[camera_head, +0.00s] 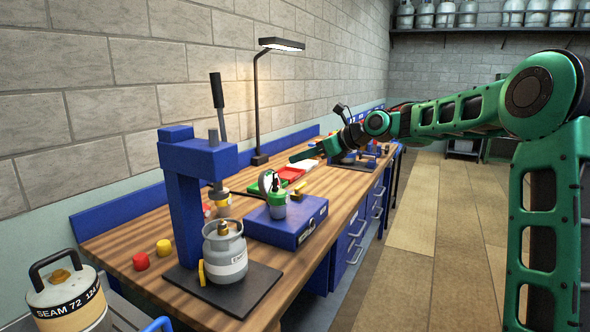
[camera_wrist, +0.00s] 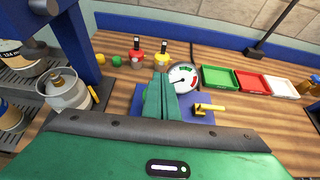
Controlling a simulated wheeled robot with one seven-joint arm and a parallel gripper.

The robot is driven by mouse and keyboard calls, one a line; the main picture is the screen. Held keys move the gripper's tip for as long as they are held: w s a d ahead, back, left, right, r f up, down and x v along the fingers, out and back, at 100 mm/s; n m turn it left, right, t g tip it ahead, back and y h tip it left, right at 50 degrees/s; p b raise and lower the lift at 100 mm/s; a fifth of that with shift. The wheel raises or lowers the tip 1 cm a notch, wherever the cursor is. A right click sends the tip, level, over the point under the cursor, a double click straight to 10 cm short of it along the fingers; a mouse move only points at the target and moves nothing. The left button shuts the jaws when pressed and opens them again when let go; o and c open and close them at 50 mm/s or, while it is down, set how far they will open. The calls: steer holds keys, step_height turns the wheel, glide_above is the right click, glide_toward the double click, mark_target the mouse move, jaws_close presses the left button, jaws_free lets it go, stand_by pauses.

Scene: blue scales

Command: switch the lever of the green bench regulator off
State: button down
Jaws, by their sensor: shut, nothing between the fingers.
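The green bench regulator (camera_head: 277,207) stands on a blue box on the workbench, with a round white gauge (camera_wrist: 182,77) on it. My gripper (camera_head: 294,157) is shut and empty above the bench.
A blue press (camera_head: 183,200) with a grey gas cylinder (camera_head: 226,258) stands near the left front. Red and yellow regulators (camera_wrist: 135,57) stand behind. Green, red and white trays (camera_wrist: 251,84) lie right of the gauge in the wrist view. A lamp (camera_head: 258,110) rises at the wall.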

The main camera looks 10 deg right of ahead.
step_height(320, 180, up, 6)
steer(key=s+d, duration=0.1)
steer(key=shift+d+r, duration=0.25)
steer(key=shift+d, duration=0.05)
steer(key=s+d+f+n+g+h, duration=0.2)
steer(key=s+d+f+n+h, duration=0.25)
steer(key=s+d+f, duration=0.45)
steer(key=s+d+f+n+g+h, duration=0.1)
steer(key=s+d+f+n+h, duration=0.45)
steer(key=s, duration=0.65)
steer(key=s+d+f+n+g, duration=0.1)
steer(key=s+d+f+n, duration=0.1)
steer(key=s, duration=0.8)
steer(key=s+d+f+n+g, duration=0.2)
steer(key=s+f+n, duration=0.2)
steer(key=s, duration=0.7)
steer(key=s+d+f+n+g, duration=0.2)
steer(key=s+f, duration=0.3)
steer(key=s, duration=0.5)
steer(key=shift+s+d+f+n, duration=0.2)
steer(key=shift+s+n, duration=0.1)
steer(key=shift+n, duration=0.4)
